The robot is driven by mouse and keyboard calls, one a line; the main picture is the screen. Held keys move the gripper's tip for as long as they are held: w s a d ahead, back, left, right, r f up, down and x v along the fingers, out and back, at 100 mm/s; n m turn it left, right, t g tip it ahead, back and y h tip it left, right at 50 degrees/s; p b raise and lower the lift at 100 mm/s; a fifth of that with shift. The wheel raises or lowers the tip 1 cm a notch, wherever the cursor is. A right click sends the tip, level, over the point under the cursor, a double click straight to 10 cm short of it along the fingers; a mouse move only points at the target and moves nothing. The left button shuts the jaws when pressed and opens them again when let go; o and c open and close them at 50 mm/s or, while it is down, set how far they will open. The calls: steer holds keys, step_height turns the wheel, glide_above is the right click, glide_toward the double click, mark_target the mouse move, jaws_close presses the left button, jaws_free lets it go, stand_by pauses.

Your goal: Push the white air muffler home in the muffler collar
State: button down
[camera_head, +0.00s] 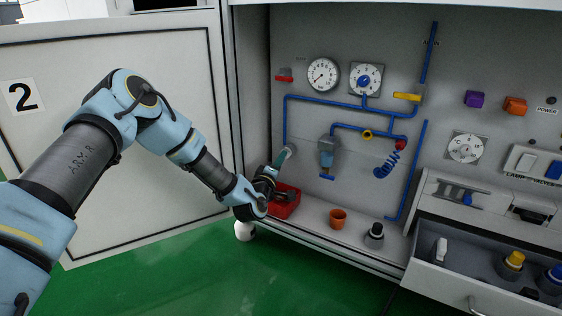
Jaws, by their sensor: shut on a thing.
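My gripper (281,158) reaches into the open cabinet and points up toward the back panel. Its jaws are shut on a small pale piece (291,149), which looks like the white air muffler. This piece is at the lower end of the left blue pipe (285,118). The muffler collar is not clearly seen there; the gripper and the pale piece cover that spot. I cannot tell how deep the muffler sits or whether it is straight.
A red bin (286,207) stands under my gripper, with an orange cup (338,218) and a dark-based knob (374,235) to its right. A blue-grey filter unit (327,153) hangs right of the gripper. An open drawer (455,277) juts out at lower right. The cabinet door (150,180) is open.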

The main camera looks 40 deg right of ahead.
steer(key=shift+m, duration=0.5)
steer(key=shift+m+h+b, duration=0.3)
steer(key=shift+m+h, duration=0.2)
steer(key=shift+m, duration=0.8)
steer(key=shift+w+f+m+b, duration=0.1)
steer(key=shift+m+b, duration=0.2)
steer(key=shift+m, duration=1)
steer(key=shift+g+h, duration=0.3)
steer(key=shift+g, duration=0.1)
steer(key=c, duration=0.7)
jaws_free()
steer(key=shift+c, duration=0.2)
steer(key=shift+a, duration=0.1)
